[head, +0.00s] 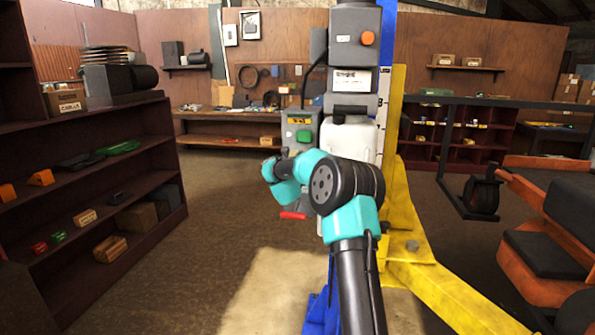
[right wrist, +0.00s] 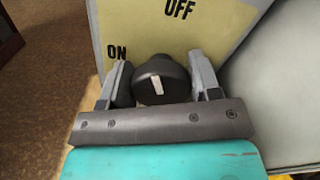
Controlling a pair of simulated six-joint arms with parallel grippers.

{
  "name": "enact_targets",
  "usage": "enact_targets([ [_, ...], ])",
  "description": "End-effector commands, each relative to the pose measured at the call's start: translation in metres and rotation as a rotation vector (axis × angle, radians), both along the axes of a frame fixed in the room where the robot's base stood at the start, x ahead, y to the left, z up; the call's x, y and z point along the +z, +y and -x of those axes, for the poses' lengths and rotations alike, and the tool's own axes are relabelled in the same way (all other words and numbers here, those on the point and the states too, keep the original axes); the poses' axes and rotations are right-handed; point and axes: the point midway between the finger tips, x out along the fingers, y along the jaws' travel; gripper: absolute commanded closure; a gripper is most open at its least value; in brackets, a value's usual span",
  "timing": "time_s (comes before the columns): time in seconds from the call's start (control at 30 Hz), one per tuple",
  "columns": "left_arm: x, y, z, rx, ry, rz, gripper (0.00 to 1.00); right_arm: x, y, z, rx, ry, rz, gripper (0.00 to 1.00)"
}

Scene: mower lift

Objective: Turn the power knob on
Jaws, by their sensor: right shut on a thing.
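The power knob (right wrist: 174,76) is round and black with a pale pointer stripe. It sits on a pale yellow panel (right wrist: 135,25) marked ON at the left and OFF at the top. The stripe stands almost upright in the right wrist view. My right gripper (right wrist: 162,84) is shut on the knob, one finger on each side. There, my right arm hides the knob. My left gripper is not in view.
The yellow lift frame (head: 405,210) stands right of the column. A red-handled lever (head: 293,215) hangs below the box. An orange and black mower (head: 545,235) is at the right, and shelves (head: 100,170) stand at the left. The floor between is clear.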

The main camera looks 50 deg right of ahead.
Motion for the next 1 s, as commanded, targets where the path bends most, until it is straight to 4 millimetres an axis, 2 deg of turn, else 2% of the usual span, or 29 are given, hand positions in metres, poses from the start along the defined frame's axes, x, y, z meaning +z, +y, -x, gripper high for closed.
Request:
enact_targets([
  [1.0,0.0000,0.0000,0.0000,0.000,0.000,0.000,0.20,-0.0043,0.0019,-0.0028,0.001,0.812,0.489,0.67],
])
